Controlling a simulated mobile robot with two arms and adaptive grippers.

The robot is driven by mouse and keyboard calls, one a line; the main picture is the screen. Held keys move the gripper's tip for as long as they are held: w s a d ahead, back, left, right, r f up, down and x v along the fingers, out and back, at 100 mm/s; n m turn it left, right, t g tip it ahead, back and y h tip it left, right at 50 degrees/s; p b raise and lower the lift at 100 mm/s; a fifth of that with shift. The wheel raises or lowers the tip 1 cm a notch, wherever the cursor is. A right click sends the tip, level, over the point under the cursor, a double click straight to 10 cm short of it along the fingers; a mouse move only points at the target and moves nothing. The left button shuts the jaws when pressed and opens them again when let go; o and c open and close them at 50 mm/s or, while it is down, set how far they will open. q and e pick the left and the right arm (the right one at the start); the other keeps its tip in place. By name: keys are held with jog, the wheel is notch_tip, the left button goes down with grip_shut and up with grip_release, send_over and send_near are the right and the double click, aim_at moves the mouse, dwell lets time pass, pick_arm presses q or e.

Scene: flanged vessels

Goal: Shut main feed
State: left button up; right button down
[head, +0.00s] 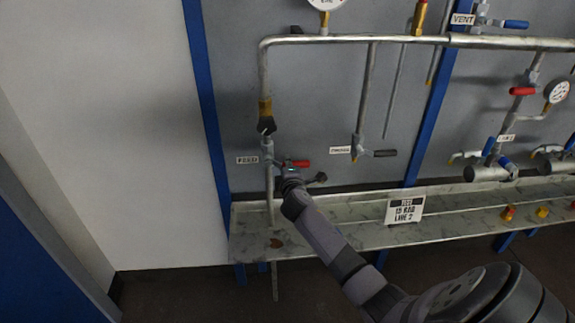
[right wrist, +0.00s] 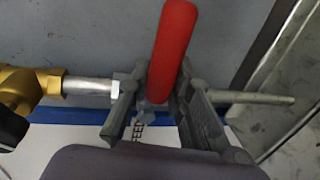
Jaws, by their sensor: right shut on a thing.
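The feed valve's red lever (head: 299,163) shows beside the FEED label (head: 247,160) on a vertical pipe at the left of the panel. The lever points right, crosswise to that pipe. In the right wrist view the red lever (right wrist: 173,45) stands between my finger pads, also crosswise to its pipe (right wrist: 88,87). My right gripper (head: 289,170) is at the valve, shut on the lever near its pivot; its fingers also show in the right wrist view (right wrist: 162,80). The arm partly hides the valve's lower side. My left gripper is not in view.
A dark-handled valve (head: 384,153) is to the right on another pipe. A brass fitting (head: 265,108) is above the feed valve. A narrow shelf (head: 340,228) with a sign (head: 404,209) runs below. The wall to the left is bare.

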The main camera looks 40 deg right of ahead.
dwell(0.4)
jog(key=c, duration=1.4)
grip_release()
jog(key=shift+s+a, duration=0.1)
jog(key=v, duration=1.1)
jog(key=shift+s+a+r, duration=0.15)
jog(key=shift+s+a, duration=0.05)
jog(key=shift+s, duration=0.1)
